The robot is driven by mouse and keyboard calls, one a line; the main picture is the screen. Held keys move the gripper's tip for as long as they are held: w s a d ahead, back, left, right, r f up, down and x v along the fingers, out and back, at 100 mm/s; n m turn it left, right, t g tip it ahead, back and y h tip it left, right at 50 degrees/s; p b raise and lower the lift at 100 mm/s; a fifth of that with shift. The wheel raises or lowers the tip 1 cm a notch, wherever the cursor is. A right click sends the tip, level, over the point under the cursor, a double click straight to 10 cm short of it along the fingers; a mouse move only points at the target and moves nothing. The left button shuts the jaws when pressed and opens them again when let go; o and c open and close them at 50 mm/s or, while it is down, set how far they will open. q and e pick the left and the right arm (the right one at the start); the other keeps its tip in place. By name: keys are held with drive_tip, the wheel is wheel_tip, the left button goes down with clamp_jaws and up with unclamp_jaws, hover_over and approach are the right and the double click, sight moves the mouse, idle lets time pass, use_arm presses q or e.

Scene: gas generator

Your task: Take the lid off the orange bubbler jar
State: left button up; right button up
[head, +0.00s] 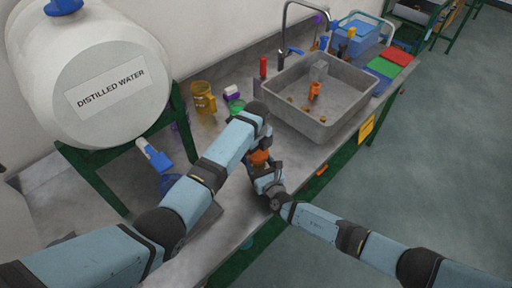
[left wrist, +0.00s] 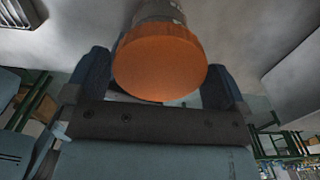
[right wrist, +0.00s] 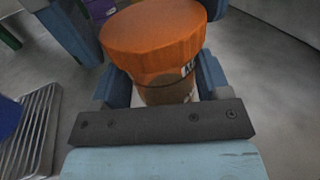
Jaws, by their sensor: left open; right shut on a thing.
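The orange-lidded bubbler jar stands upright between my two grippers in the head view, mostly hidden by my arms. Its orange lid (head: 259,157) is on the jar. In the right wrist view the lid (right wrist: 153,30) sits on top of the brownish jar body (right wrist: 165,88), which has a label. My right gripper (right wrist: 160,88) is shut on the jar body below the lid. My left gripper (left wrist: 158,72) is open, its fingers on either side of the orange lid (left wrist: 160,62); I cannot tell whether they touch it.
A metal sink (head: 335,120) with an orange item (head: 314,91) inside is behind and to the right. A yellow mug (head: 203,98) and a green item (head: 236,106) stand on the counter. A white distilled water tank (head: 70,45) stands at left on a green stand.

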use_arm(q)
drive_tip(key=c, duration=0.8)
drive_tip(key=n, duration=0.6)
drive_tip(key=shift+c, duration=0.2)
drive_tip(key=n, duration=0.4)
drive_tip(key=o, duration=0.8)
drive_tip(key=shift+o, duration=0.2)
drive_tip(key=shift+r, duration=2.3)
wheel_tip(320, 180, up, 2)
drive_tip(key=m, duration=0.5)
drive_tip(key=shift+w, duration=0.1)
drive_tip(key=m, duration=0.2)
drive_tip(key=r+m, duration=0.1)
drive_tip(key=m, duration=0.1)
drive_tip(key=shift+r+m, duration=0.15)
drive_tip(key=shift+m, duration=0.25)
drive_tip(key=shift+f, duration=3.9)
